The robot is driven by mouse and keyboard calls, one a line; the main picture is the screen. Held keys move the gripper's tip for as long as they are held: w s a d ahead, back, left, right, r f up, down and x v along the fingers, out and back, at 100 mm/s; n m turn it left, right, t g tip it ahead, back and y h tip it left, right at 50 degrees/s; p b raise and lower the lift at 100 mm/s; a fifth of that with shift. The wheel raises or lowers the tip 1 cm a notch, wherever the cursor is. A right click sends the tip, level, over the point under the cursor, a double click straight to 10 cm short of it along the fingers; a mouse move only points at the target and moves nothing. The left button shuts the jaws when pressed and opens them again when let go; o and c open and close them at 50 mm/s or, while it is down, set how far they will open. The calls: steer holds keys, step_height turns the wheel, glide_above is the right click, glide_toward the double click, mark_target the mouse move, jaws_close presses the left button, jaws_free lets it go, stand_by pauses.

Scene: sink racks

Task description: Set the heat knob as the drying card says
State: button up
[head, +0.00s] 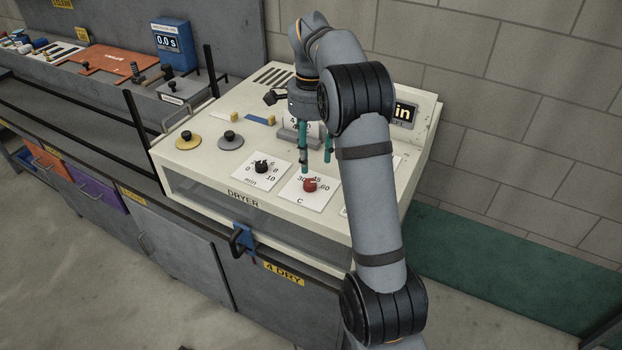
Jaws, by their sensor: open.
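The red heat knob (310,185) sits on a white dial plate (300,199) marked C, with 30, 45 and 60 around it, on the dryer top. Its pointer direction is too small to tell. My gripper (315,167) points down with its teal fingers apart and empty. In the picture it is just above and behind the red knob, apart from it. A card in a grey stand (287,134) is behind the fingers. A "4" shows on it, but the rest is hidden by my gripper.
A black knob (261,167) on a min dial is left of the red knob. Yellow (189,141) and grey (230,140) knobbed discs lie farther left. My arm covers the dryer's right part and most of a dark display (404,113). A blue-handled latch (243,238) is on the front.

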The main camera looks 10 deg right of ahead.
mark_target(310, 182)
steer(key=f, duration=0.8)
steer(key=shift+a, duration=0.2)
steer(key=shift+c, duration=0.5)
steer(key=c, duration=1.1)
